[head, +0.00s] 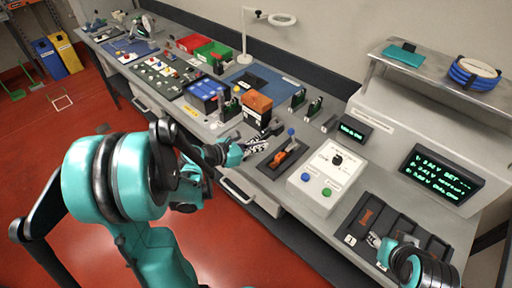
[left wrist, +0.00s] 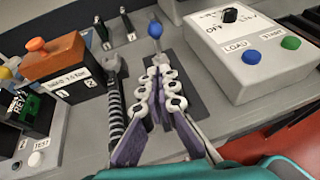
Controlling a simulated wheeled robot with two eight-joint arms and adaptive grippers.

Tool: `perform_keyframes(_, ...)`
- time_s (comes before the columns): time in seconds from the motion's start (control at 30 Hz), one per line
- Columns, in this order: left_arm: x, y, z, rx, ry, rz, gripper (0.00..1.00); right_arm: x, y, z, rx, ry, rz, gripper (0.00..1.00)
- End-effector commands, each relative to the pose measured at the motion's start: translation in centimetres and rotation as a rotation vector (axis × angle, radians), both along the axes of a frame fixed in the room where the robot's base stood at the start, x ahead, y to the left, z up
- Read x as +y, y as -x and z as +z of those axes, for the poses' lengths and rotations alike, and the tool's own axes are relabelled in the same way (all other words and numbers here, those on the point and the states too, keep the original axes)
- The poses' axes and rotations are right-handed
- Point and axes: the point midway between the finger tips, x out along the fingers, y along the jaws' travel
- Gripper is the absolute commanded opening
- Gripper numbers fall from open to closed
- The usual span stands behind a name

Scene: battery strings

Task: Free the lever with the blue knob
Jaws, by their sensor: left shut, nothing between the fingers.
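The blue knob (head: 291,131) tops a lever on a dark base plate (head: 267,168) at the middle of the bench. An orange part (head: 284,155) lies on this plate below the knob. In the left wrist view the blue knob (left wrist: 155,31) shows just beyond my left fingertips (left wrist: 160,72), apart from them. My left gripper (head: 262,143) is shut and empty, left of the lever. Its fingers hide the lever's lower part and the orange part in the wrist view. My right gripper (head: 380,246) is at the slotted dark tray, lower right; its opening is unclear.
A white control box (left wrist: 238,52) with a dial and blue and green buttons stands right of the lever. An orange-topped block (left wrist: 58,62) and a striped rod-like object (left wrist: 115,108) are to its left. A dark tray (head: 401,232) lies at the right.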

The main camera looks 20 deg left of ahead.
Motion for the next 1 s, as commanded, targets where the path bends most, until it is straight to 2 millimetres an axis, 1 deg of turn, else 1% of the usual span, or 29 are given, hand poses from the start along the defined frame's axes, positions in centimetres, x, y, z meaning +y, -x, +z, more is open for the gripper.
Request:
perform_keyframes(0.03, -0.8, -0.9, -0.7, 0.0, -0.001, -0.007, 0.0, 0.0, 0.0, -0.6, 0.0, 0.0, 0.0, 0.4)
perform_keyframes(0.23, -2.7, -4.3, -2.2, 0.0, 0.0, -0.004, 0.0, 0.0, 0.0, -1.7, 0.0, 0.0, 0.0, 0.4)
perform_keyframes(0.43, -4.1, -6.7, -1.6, 0.0, -0.002, -0.002, 0.0, 0.0, 0.0, -2.1, 0.0, 0.0, 0.0, 0.4)
perform_keyframes(0.63, -4.6, -7.6, -1.2, 0.0, -0.001, 0.0, 0.0, 0.0, 0.0, -2.2, 0.0, 0.0, 0.0, 0.4)
perform_keyframes(1.0, -4.6, -7.6, -1.2, 0.002, -0.002, 0.0, 0.0, 0.0, 0.0, -2.1, 0.0, 0.0, 0.0, 0.4)
